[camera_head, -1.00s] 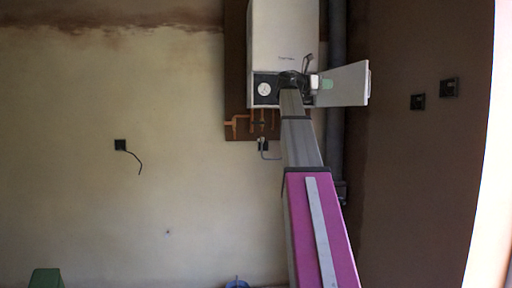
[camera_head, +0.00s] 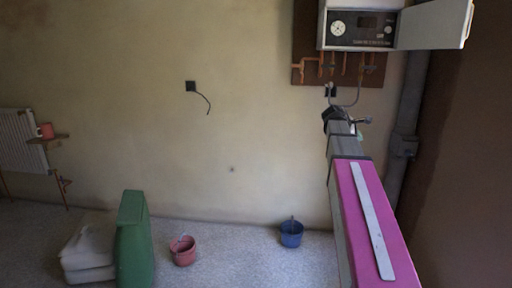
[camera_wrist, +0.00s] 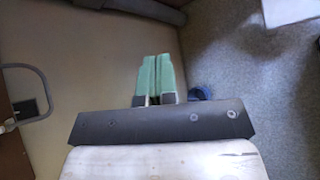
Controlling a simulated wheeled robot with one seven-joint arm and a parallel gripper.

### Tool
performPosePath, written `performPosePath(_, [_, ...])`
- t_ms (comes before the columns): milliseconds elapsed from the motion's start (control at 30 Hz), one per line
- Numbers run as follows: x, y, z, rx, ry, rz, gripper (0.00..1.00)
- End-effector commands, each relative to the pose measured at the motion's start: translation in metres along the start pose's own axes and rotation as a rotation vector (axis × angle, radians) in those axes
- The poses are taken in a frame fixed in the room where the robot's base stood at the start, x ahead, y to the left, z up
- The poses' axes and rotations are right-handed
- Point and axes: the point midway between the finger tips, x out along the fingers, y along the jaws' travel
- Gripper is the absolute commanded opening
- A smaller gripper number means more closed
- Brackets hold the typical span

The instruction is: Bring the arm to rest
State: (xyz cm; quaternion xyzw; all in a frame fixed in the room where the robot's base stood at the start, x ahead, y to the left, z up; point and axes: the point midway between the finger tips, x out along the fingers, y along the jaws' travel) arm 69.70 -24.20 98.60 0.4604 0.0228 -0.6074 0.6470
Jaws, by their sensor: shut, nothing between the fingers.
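My arm reaches forward from the lower right in the head view, with its magenta link nearest. My gripper (camera_head: 359,124) is at its far end, below the boiler (camera_head: 361,30) and in front of the wall, beside the grey pipe. In the wrist view my gripper (camera_wrist: 157,62) shows two green fingers side by side, shut with nothing between them. The boiler's front flap (camera_head: 433,24) stands open to the right, above the gripper and apart from it.
A blue bucket (camera_head: 291,234), a pink bucket (camera_head: 183,251), a green container (camera_head: 134,243) and a pale sack-like object (camera_head: 88,250) stand on the floor. A grey pipe (camera_head: 404,145) runs down the wall at right.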

Motion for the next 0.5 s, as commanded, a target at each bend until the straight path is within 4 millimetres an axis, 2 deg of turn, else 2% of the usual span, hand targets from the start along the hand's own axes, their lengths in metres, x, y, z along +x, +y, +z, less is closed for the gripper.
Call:
performPosePath(33, [0.006,-0.023,-0.02,0.034,0.036,-0.022,0.0])
performPosePath(200, [0.022,-0.086,-0.08,0.186,0.149,-0.114,0.0])
performPosePath(500, [0.032,-0.206,-0.168,0.463,0.287,-0.341,0.0])
